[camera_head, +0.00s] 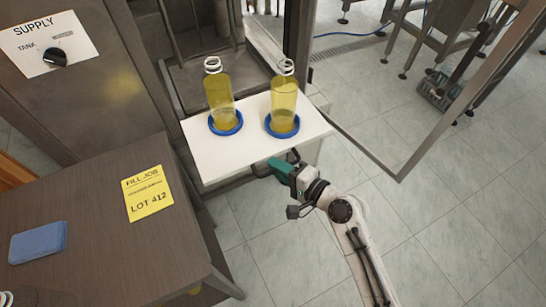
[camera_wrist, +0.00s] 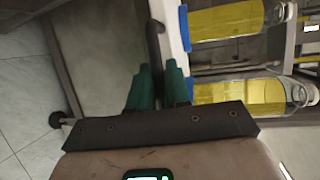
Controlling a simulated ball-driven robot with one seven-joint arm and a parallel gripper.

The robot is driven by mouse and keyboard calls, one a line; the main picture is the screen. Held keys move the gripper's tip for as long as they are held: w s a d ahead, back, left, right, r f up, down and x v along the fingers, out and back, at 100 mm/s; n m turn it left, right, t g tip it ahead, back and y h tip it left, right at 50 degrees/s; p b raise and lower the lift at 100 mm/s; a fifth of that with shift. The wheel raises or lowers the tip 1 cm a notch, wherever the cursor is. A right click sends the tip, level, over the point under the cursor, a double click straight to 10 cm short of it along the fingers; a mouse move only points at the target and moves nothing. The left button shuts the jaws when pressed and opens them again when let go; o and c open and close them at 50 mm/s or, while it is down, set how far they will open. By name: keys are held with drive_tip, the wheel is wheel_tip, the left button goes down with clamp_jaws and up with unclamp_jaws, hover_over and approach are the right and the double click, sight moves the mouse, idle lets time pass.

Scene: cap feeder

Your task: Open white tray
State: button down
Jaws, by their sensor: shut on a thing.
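The white tray (camera_head: 222,156) sticks out from the machine in the head view, level, with two upright bottles of yellow liquid, a left bottle (camera_head: 219,95) and a right bottle (camera_head: 284,98). Each bottle stands in a blue ring. My gripper (camera_head: 277,168) is at the tray's front edge, near its middle. In the wrist view, its green fingers (camera_wrist: 160,85) are closed around a dark handle (camera_wrist: 154,42) beside the tray's white edge (camera_wrist: 172,30). The fingers partly hide the handle.
A brown table (camera_head: 90,225) at the left holds a yellow job card (camera_head: 147,192) and a blue cloth (camera_head: 38,243). A supply panel (camera_head: 48,45) with a knob stands behind it. A metal-framed door (camera_head: 372,155) stands open at the right. The floor in front of the tray is clear.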

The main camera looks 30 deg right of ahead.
drive_tip(key=shift+s, duration=0.75)
drive_tip(key=c, duration=1.4)
unclamp_jaws()
drive_tip(key=shift+c, duration=0.2)
drive_tip(key=v, duration=1)
drive_tip(key=shift+s+d+b, duration=0.2)
drive_tip(key=shift+s+b, duration=0.15)
drive_tip(key=shift+b, duration=0.05)
